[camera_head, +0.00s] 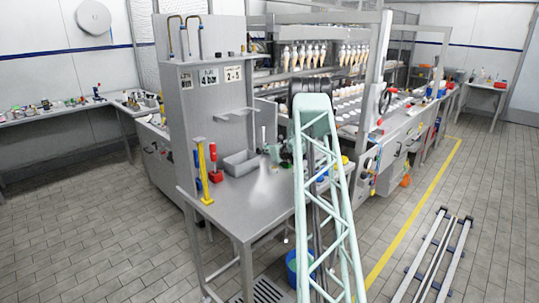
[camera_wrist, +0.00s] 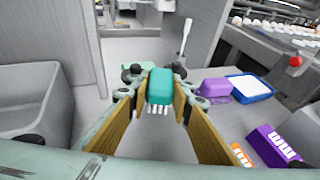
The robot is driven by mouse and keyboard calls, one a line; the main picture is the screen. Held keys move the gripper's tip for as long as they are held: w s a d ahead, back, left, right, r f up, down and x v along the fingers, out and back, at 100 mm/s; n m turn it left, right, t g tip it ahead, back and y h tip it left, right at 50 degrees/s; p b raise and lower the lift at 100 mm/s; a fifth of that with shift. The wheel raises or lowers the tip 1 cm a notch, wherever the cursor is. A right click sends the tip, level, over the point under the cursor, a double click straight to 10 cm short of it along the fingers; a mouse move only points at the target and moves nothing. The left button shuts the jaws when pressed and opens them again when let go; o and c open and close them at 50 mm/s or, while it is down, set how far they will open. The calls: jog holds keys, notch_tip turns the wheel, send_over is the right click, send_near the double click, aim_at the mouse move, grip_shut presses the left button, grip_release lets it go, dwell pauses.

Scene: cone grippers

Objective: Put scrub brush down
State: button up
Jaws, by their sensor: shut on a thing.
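The scrub brush (camera_wrist: 159,86) has a teal body and white bristles that point toward the bottom of the wrist view. My gripper (camera_wrist: 158,98) is shut on it, with one yellow-brown finger pad on each side. The brush is held above the grey metal table (camera_wrist: 150,145); the gap between them is hard to judge. In the head view my gripper (camera_head: 283,152) is over the back right part of the table (camera_head: 235,205), partly behind my arm. I cannot make out the brush clearly there.
A grey bin (camera_wrist: 35,98) stands left of my gripper. To the right are a purple item (camera_wrist: 215,88), a blue-rimmed white tray (camera_wrist: 249,87), a purple block (camera_wrist: 272,146) and an orange piece (camera_wrist: 241,155). A pale upright tool (camera_wrist: 184,45) stands behind. The table's front is clear.

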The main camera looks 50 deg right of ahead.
jog(key=shift+f, duration=0.75)
jog(key=shift+f, duration=0.15)
jog(key=o, duration=0.9)
jog(key=shift+s+a+r, duration=0.2)
jog(key=shift+s+r, duration=0.15)
jog(key=shift+s, duration=0.1)
jog(key=shift+p+v, duration=0.4)
jog(key=shift+v, duration=5.05)
